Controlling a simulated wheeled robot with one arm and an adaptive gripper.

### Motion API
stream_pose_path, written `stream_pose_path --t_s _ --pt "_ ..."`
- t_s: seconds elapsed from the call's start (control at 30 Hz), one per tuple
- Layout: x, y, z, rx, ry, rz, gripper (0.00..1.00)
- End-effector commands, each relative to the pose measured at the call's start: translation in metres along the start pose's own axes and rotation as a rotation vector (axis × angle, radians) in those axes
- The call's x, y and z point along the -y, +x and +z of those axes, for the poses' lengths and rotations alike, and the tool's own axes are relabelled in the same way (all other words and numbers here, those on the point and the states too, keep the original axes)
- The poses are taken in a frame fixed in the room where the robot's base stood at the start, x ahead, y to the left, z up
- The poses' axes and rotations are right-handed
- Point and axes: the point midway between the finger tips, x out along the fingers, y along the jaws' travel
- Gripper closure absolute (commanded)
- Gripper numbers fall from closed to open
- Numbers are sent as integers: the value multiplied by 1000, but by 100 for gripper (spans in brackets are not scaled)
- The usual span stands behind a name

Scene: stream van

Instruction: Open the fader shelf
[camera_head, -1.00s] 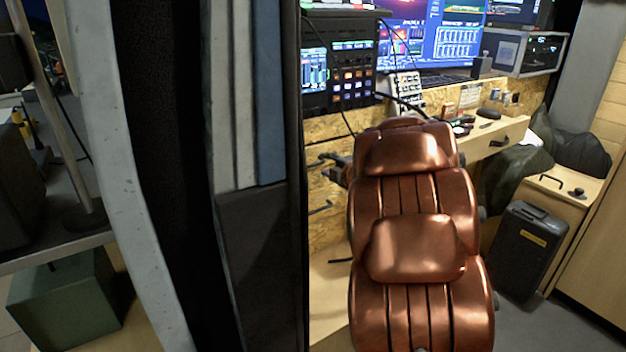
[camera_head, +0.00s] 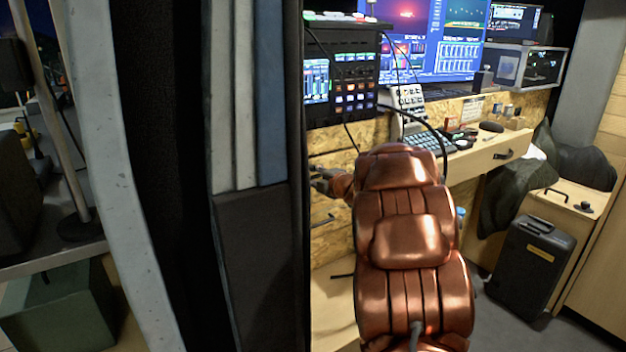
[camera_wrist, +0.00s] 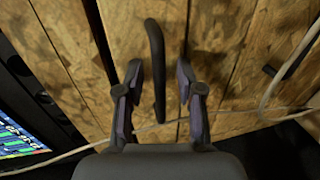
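My gripper (camera_wrist: 159,76) is open in the wrist view, with one finger on each side of a long black bar handle (camera_wrist: 156,50). The handle is on a chipboard front (camera_wrist: 220,40), which I take to be the fader shelf's front. Clear gaps show between the handle and both fingers. In the head view my gripper (camera_head: 320,180) is small and dark, beside the chipboard front (camera_head: 345,165) under the switcher desk. The handle between the fingers cannot be made out there. My copper-coloured arm hides much of the front.
A second dark handle (camera_wrist: 292,55) sits on the right in the wrist view, and a thin pale cable crosses below. A dark post (camera_head: 290,200) stands close on the left. A switcher console (camera_head: 345,85), monitors, keyboard (camera_head: 430,145) and black case (camera_head: 530,260) surround the desk.

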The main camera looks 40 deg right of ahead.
Motion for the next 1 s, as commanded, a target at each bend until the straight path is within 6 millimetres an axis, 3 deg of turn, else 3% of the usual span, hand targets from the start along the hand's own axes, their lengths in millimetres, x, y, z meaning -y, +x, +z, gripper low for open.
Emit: stream_pose_path --t_s 0.27,0.63,1.0 --pt "0 2 -1 -1 0 0 63" --pt "0 2 -1 -1 0 0 99" --pt "0 2 -1 -1 0 0 100"
